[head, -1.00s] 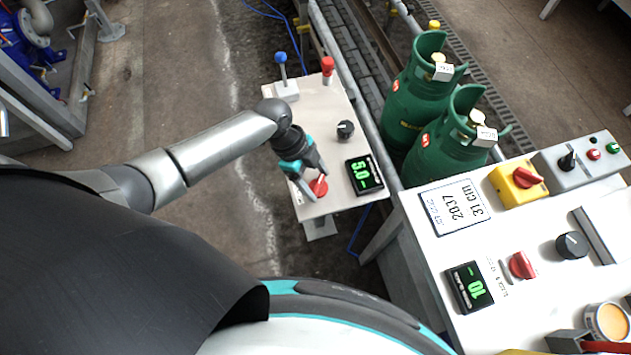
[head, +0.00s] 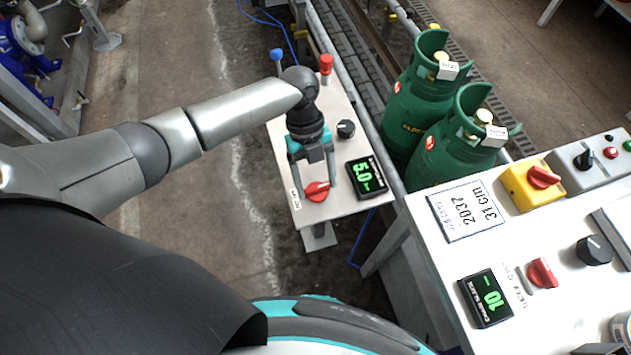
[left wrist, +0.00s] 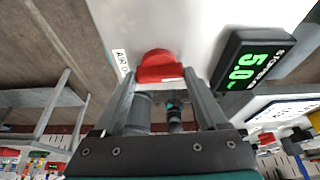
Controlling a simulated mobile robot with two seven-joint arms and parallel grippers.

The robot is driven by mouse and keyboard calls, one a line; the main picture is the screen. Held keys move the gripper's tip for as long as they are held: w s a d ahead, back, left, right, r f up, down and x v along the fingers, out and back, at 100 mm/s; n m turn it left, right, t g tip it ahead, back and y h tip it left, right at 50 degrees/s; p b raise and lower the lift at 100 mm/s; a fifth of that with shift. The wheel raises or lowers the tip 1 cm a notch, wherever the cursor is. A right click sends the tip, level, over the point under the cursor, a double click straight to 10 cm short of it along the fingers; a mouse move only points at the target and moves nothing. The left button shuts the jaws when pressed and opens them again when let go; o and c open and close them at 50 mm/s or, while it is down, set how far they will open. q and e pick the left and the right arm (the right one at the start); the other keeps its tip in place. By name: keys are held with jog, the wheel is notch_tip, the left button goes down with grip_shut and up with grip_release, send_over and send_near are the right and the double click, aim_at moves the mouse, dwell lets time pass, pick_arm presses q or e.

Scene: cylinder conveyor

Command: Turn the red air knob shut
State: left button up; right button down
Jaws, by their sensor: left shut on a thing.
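The red air knob (head: 317,191) sits on the near end of the small white panel, beside a display reading 5.0. In the left wrist view the red knob (left wrist: 158,62) is a round base with a bar handle and a pale mark, next to a partly hidden "AIR" label (left wrist: 121,63). My left gripper (head: 316,193) reaches down over the panel with one finger on each side of the knob. In the left wrist view my left gripper (left wrist: 159,76) is shut on the knob's handle. My right gripper is not in view.
The panel also has a black knob (head: 346,129), the 5.0 display (head: 366,177), a red-topped lever (head: 326,66) and a blue-topped lever (head: 277,58). Green gas cylinders (head: 421,95) stand on the conveyor to the right. A larger panel (head: 480,256) with more knobs is nearer.

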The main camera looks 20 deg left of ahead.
pick_arm(q)
jog(key=shift+m, duration=0.5)
jog(key=o, duration=1.3)
jog(key=p+v, duration=0.1)
jog(key=v, duration=1.4)
jog(key=shift+w+d, duration=0.2)
jog(key=shift+w, duration=0.05)
